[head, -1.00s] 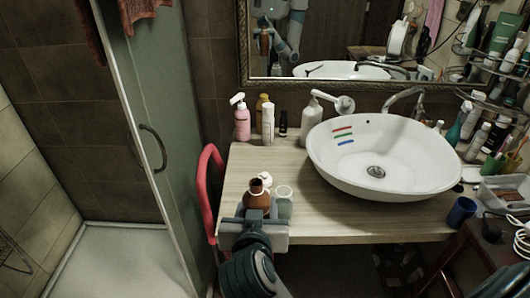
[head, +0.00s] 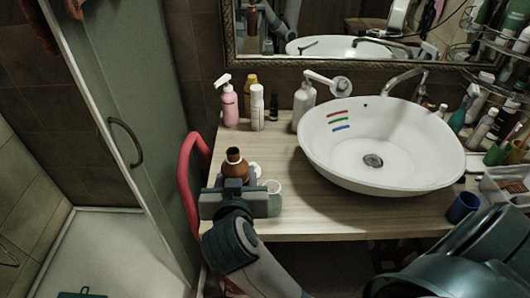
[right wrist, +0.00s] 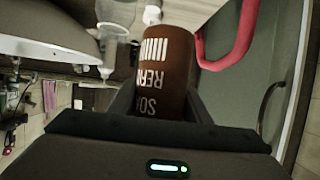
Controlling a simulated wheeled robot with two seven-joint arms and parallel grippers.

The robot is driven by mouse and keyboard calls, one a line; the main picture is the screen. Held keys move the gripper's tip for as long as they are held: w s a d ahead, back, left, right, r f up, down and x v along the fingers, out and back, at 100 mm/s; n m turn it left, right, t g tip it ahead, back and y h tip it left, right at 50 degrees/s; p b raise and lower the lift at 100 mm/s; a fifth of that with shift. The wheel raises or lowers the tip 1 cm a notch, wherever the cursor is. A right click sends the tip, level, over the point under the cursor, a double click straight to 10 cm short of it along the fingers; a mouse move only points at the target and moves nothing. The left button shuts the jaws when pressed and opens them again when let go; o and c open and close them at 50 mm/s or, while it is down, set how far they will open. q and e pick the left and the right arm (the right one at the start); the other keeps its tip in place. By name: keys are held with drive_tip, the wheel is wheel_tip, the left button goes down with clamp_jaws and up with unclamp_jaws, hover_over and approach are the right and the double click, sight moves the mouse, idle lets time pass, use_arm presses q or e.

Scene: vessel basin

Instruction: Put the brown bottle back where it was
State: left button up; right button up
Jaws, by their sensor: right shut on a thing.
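The brown bottle (head: 236,165) is upright over the left front part of the wooden counter (head: 300,215). My right gripper (head: 238,188) is shut on it from the front and hides its lower part. In the right wrist view the bottle (right wrist: 168,65) is between the two fingers, with white lettering that shows upside down. I cannot tell whether its base touches the counter. My left gripper is not in view.
A clear cup (head: 272,188) and a small white item (head: 256,170) are close right of the bottle. A pink pump bottle (head: 229,103) and several others stand at the back. The white basin (head: 400,180) fills the right. A red chair (head: 187,165) is left.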

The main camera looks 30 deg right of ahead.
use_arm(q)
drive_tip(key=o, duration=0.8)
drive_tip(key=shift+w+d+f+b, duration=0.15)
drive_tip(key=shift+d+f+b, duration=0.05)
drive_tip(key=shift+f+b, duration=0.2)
use_arm(e)
drive_tip(key=w+d+f+m+g+h, duration=0.1)
drive_tip(key=w+d+m+g+h, duration=0.5)
drive_tip(key=w+d, duration=1.3)
drive_tip(key=shift+d+f+m+g+h, duration=0.3)
drive_tip(key=shift+d+m+g, duration=1)
drive_tip(key=shift+d+m, duration=0.35)
